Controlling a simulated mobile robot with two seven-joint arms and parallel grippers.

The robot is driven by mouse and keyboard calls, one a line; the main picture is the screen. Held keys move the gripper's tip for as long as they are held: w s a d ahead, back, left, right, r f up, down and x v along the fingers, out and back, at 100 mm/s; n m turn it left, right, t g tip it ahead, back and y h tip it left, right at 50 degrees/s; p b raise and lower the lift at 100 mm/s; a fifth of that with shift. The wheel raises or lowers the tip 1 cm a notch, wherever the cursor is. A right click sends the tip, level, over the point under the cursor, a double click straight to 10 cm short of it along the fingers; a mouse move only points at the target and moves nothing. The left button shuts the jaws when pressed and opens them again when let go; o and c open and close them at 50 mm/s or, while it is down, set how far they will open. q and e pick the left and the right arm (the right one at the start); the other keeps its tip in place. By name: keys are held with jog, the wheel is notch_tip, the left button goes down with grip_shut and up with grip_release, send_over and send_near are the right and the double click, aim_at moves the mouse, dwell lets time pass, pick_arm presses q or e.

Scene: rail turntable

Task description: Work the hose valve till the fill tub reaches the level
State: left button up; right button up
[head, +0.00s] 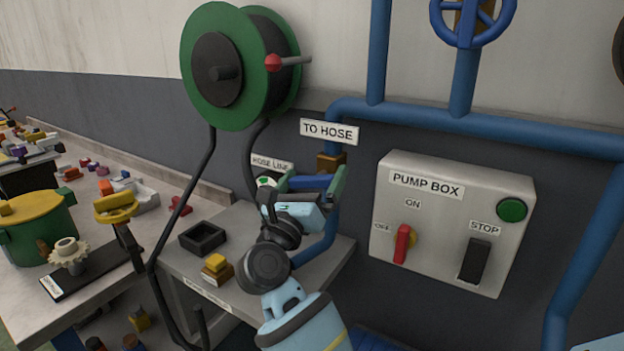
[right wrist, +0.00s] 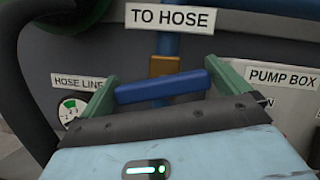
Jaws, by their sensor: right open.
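The hose valve has a brass body (head: 328,163) on the blue pipe under the TO HOSE sign, with a blue lever (head: 310,182) lying nearly level. In the right wrist view the lever (right wrist: 162,88) crosses between the green fingers, below the brass body (right wrist: 164,66). My right gripper (head: 312,179) is open, one finger at each end of the lever. I cannot tell whether they touch it. A round gauge (right wrist: 71,109) under the HOSE LINE label is partly hidden by the gripper. I cannot make out the fill tub or its level. My left gripper is out of view.
The grey pump box (head: 440,258) on the wall, right of my arm, has a red switch, green button and black STOP lever. A green hose reel (head: 205,105) hangs upper left. A black tray (head: 203,238) and yellow block (head: 216,268) sit on the bench.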

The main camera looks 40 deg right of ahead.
aim_at(309, 186)
jog(key=b+v, duration=0.1)
jog(key=v, duration=0.5)
jog(key=shift+f, duration=0.2)
jog(key=shift+b+v, duration=0.4)
jog(key=shift+v, duration=0.35)
jog(key=shift+r, duration=0.15)
